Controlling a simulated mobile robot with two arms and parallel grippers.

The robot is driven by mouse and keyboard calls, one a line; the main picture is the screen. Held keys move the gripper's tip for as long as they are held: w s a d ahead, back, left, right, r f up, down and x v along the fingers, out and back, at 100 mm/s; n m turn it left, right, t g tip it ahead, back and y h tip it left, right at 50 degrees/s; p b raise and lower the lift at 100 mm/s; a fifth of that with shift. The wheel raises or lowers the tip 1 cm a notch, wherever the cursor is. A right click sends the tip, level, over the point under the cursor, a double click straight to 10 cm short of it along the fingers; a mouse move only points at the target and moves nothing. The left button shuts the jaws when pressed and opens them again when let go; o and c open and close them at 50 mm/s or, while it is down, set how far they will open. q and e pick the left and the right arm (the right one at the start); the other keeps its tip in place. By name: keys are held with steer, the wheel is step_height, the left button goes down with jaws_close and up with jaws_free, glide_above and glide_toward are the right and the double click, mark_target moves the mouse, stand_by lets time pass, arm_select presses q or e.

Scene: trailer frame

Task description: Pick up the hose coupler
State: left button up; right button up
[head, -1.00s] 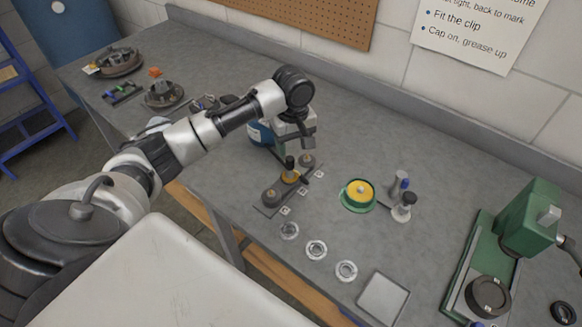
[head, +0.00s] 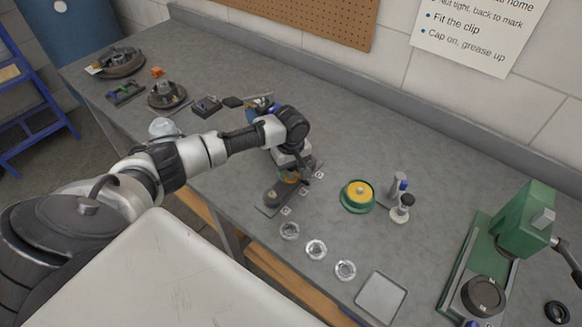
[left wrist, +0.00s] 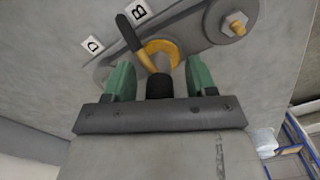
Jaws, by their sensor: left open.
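The part I take for the hose coupler (left wrist: 160,86) has a black cylindrical end and a grey stem, rising from a yellow ring (left wrist: 154,49) on a dark holder plate (left wrist: 192,33). A small black-and-yellow lever (left wrist: 130,33) leans beside the ring. In the left wrist view my left gripper (left wrist: 160,80) is open, with its green finger pads on either side of the black end and gaps on both sides. In the head view my left gripper (head: 290,174) is over the holder and mostly hides the coupler. My right gripper is not in view.
A green dish with a yellow centre (head: 358,195) and small bottles (head: 401,205) stand to the right. Several clear rings and a square pale tray (head: 382,297) lie at the front. A green press (head: 520,225) stands far right. Dark hub parts (head: 166,94) lie far left.

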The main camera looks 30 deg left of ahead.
arm_select(q)
jaws_close()
stand_by(0.3)
steer(key=shift+r, duration=0.1)
step_height(320, 180, up, 4)
steer(key=shift+w+f+b, duration=0.1)
steer(key=shift+b, duration=0.45)
steer(key=d+r+p, duration=0.4)
steer(key=d+r, duration=0.6)
steer(key=d, duration=0.1)
steer(key=shift+w+d, duration=0.2)
steer(key=shift+d, duration=0.2)
steer(key=shift+r, duration=0.1)
